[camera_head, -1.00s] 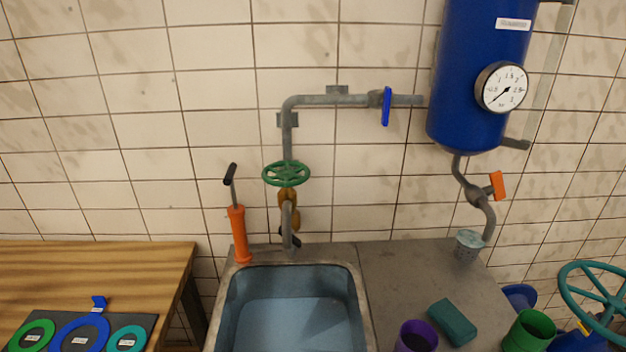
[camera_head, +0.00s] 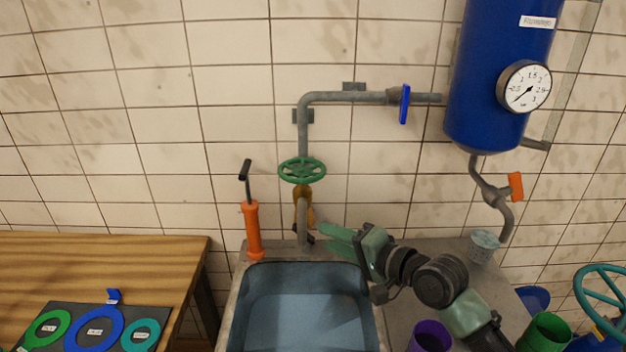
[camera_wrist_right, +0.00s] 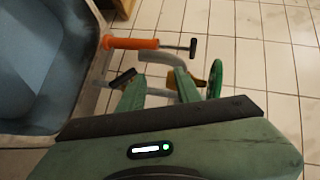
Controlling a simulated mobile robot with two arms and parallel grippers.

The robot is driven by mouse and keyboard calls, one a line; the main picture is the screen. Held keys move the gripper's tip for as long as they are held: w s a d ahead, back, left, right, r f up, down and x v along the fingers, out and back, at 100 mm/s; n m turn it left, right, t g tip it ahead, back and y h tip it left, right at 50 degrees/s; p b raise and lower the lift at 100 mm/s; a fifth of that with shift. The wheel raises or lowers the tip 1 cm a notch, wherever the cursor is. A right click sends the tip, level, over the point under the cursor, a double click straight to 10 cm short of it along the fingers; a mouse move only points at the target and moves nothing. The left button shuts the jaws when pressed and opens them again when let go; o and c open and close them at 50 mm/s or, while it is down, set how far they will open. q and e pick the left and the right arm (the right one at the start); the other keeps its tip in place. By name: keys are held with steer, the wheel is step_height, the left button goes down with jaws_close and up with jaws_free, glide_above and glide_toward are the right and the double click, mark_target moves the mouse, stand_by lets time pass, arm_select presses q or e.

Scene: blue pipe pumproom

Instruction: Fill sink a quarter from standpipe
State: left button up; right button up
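The standpipe (camera_head: 303,135) is a grey pipe running down the tiled wall, with a green handwheel (camera_head: 302,170), a brass valve body and a grey spout (camera_head: 302,222) over the sink's back edge. A small black handle shows by the spout; it also shows in the wrist view (camera_wrist_right: 123,78). A blue lever (camera_head: 405,104) on the upper pipe hangs upright across it. The sink (camera_head: 235,308) has a bluish basin; I cannot tell its water level. My right gripper (camera_head: 325,237) is open and empty, just right of the spout, its fingers (camera_wrist_right: 158,95) pointing at it. My left gripper is out of view.
An orange hand pump (camera_head: 252,230) stands left of the spout. A blue tank (camera_head: 490,90) with a gauge (camera_head: 524,87) hangs at right, with an orange-handled valve (camera_head: 515,186) below. A purple cup (camera_head: 430,337) and green cup (camera_head: 545,332) are at right. A wooden table (camera_head: 100,265) is at left.

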mark_target(312, 177)
steer(key=w+r+m+t+y, duration=0.25)
steer(key=w+r, duration=0.25)
steer(key=r, duration=0.4)
steer(key=shift+g+h, duration=0.45)
steer(key=p+x, duration=0.2)
steer(key=x, duration=0.4)
steer(key=shift+w+a+f, duration=0.2)
steer(key=shift+w+a, duration=0.05)
jaws_close()
